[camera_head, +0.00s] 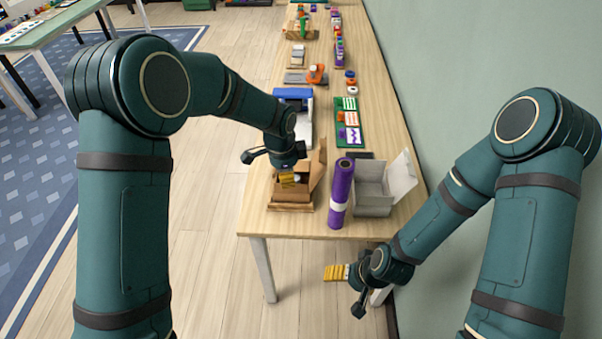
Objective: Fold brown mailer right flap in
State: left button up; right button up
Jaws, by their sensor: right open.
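The brown mailer (311,192) stands open near the front left of the table. Its right flap (319,163) sticks up on the right side, and my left gripper hides part of the mailer. My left gripper (269,169) is at the mailer's upper left, its fingers spread, with a yellow-padded finger over the opening. Whether it touches the mailer I cannot tell. My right gripper (346,291) is open and empty, low in front of the table's front edge, away from the mailer.
A purple roll with a white band (341,190) stands just right of the mailer. A grey open box (374,203) is beyond it, near the wall. A blue-and-white item (294,97) and a green tray (348,122) lie behind. The table (257,205) is crowded further back.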

pick_arm(q)
notch_tip(320, 180, up, 5)
jog(key=w+d+m, duration=0.1)
jog(key=w+m, duration=0.1)
jog(key=shift+y, duration=0.4)
jog(key=f, duration=0.4)
jog(key=w+f, duration=0.1)
jog(key=f, duration=0.8)
jog(key=shift+w+f+b, duration=0.2)
jog(key=shift+b, duration=0.2)
jog(key=shift+o, duration=0.3)
grip_shut()
